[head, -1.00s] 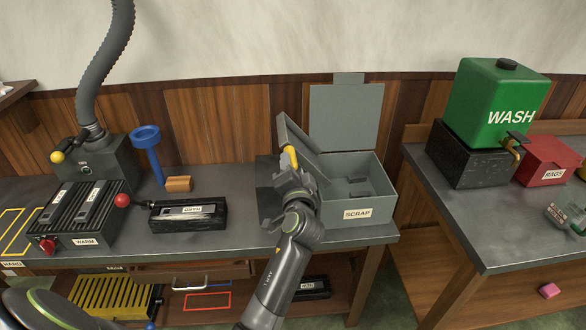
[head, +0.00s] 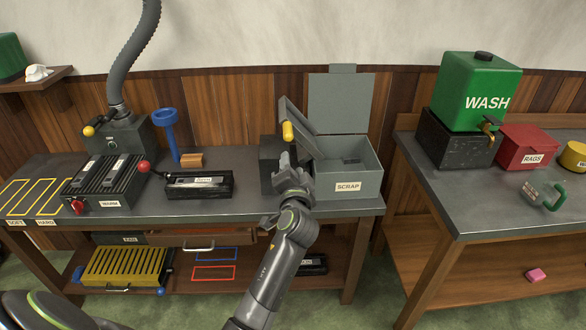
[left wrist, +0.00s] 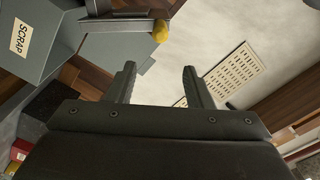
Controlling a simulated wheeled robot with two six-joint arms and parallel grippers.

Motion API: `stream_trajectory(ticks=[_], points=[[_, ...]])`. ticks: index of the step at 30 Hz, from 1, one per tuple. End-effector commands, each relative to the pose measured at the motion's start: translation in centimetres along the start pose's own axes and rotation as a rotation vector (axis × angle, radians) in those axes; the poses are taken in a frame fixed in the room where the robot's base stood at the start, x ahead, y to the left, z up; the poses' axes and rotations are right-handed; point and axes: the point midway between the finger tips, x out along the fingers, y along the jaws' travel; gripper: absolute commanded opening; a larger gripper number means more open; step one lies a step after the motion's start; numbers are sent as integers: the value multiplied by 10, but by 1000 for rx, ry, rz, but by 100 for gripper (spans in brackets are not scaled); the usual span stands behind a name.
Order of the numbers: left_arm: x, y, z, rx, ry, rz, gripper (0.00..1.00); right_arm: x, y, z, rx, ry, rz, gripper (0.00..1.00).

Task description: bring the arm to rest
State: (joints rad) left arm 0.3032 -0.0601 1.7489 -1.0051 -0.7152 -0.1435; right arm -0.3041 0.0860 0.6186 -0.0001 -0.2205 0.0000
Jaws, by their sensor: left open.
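My left gripper (head: 284,166) is at the left front of the grey scrap box, just below a yellow-tipped grey lever (head: 288,131). Its fingertips are small and partly hard to make out in the head view. In the left wrist view its two fingers (left wrist: 160,85) stand apart with nothing between them. The yellow tip (left wrist: 160,32) shows beyond them, apart from the fingers. The scrap box (head: 358,187) has its lid upright at the back; its label also shows in the left wrist view (left wrist: 21,37). My right gripper is in no view.
Left on the bench stand a ribbed warmer (head: 104,184), a black tray (head: 199,185), a blue funnel stand (head: 167,132) and a wooden block (head: 191,160). The right bench holds a green wash tank (head: 478,92), a red rags box (head: 528,147) and a green-handled tool (head: 544,196).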

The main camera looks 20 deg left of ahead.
Motion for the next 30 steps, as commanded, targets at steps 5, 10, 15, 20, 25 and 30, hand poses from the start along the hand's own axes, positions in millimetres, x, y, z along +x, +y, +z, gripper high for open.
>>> stream_trajectory(ticks=[5, 10, 15, 20, 25, 30], points=[[0, 0, 0, 0, 0, 0, 46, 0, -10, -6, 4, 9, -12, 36], [0, 3, 2, 1, -2, 7, 46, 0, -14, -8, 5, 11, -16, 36], [-1, 53, 36, 10, -34, 122, 46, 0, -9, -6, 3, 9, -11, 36], [-20, 142, 110, -2, -114, 331, 46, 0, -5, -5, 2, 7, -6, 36], [-67, 225, 202, -46, -237, 540, 46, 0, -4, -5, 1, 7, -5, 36], [-136, 286, 296, -112, -395, 709, 46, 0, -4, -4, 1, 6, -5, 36]])
